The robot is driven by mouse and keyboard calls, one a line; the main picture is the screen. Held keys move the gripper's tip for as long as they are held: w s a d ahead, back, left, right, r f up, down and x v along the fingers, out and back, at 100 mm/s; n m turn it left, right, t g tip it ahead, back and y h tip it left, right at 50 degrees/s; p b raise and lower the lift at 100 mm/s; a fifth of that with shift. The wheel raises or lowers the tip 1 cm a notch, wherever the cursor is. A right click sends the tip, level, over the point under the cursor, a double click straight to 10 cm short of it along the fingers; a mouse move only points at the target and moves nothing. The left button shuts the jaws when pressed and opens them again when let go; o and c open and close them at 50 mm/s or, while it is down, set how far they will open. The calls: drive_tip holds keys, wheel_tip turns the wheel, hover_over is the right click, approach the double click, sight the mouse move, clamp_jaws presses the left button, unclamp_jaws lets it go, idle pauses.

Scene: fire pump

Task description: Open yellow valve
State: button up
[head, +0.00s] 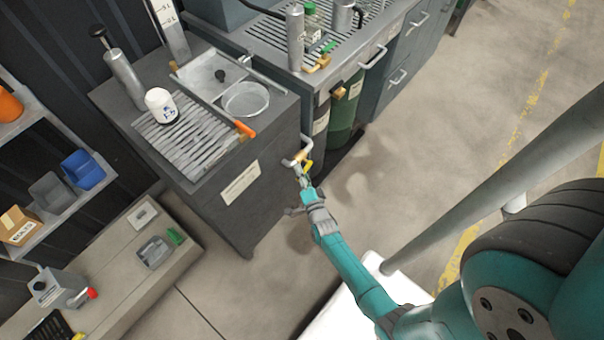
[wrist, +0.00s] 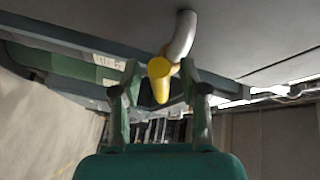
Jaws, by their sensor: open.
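The yellow valve (head: 309,168) is a small yellow handle on a brass and grey pipe (head: 303,153) at the right side of the dark cabinet. In the wrist view the yellow valve handle (wrist: 159,80) hangs below a curved grey pipe (wrist: 182,38). My gripper (head: 304,182) is just below the valve in the head view. In the wrist view my gripper (wrist: 161,82) is open, with one finger on each side of the handle. Gaps appear between the fingers and the handle; whether either finger touches it I cannot tell.
The dark cabinet (head: 240,215) carries a grate, a white jar (head: 161,104), a round dish (head: 245,99) and an orange-handled tool (head: 244,128). A green cylinder (head: 345,108) stands beyond the valve. The floor (head: 440,130) to the right is mostly clear.

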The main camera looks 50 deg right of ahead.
clamp_jaws()
drive_tip(key=shift+a+r+m+g+y, duration=0.1)
drive_tip(key=shift+r+m+g+y, duration=0.3)
drive_tip(key=shift+m, duration=0.4)
drive_tip(key=shift+r+m+g+y, duration=0.3)
drive_tip(key=shift+r+m, duration=0.1)
drive_tip(key=shift+m, duration=0.4)
unclamp_jaws()
drive_tip(key=v, duration=1.2)
